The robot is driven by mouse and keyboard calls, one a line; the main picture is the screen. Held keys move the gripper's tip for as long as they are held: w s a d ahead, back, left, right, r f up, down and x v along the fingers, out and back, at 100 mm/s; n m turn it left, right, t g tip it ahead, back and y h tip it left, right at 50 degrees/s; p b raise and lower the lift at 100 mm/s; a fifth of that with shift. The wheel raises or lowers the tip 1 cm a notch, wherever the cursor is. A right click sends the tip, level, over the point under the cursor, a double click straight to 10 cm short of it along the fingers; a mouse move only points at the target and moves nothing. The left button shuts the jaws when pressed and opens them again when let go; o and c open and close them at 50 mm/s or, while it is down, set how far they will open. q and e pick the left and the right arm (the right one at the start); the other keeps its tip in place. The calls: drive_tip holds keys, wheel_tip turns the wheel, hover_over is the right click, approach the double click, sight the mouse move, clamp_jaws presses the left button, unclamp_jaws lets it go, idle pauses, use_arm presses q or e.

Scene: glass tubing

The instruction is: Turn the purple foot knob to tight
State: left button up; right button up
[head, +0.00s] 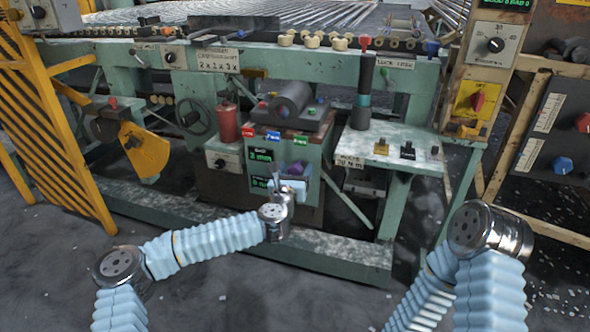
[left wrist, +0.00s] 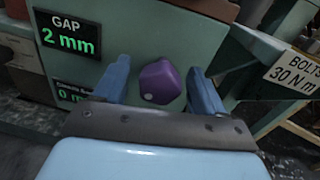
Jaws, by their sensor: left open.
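The purple foot knob (left wrist: 160,82) sits on the front of a green machine housing, with a small pale dot on its lower left. In the head view the knob (head: 298,168) is partly hidden by my left gripper. My left gripper (left wrist: 160,88) is open, one blue finger on each side of the knob, with gaps visible on both sides. In the head view the left gripper (head: 287,182) is in front of the housing. My right arm comes in at the lower right, and its gripper is not visible.
A display (left wrist: 68,38) beside the knob reads GAP 2 mm, with another partly covered display (left wrist: 75,92) below it. A label (left wrist: 293,72) reads BOLTS 30 N m. A green beam (head: 330,255) runs low across the front. A grey roller block (head: 290,103) sits above the housing.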

use_arm(q)
drive_tip(key=shift+w, duration=0.15)
drive_tip(key=shift+c, duration=0.5)
drive_tip(key=c, duration=0.9)
drive_tip(key=shift+c, duration=0.2)
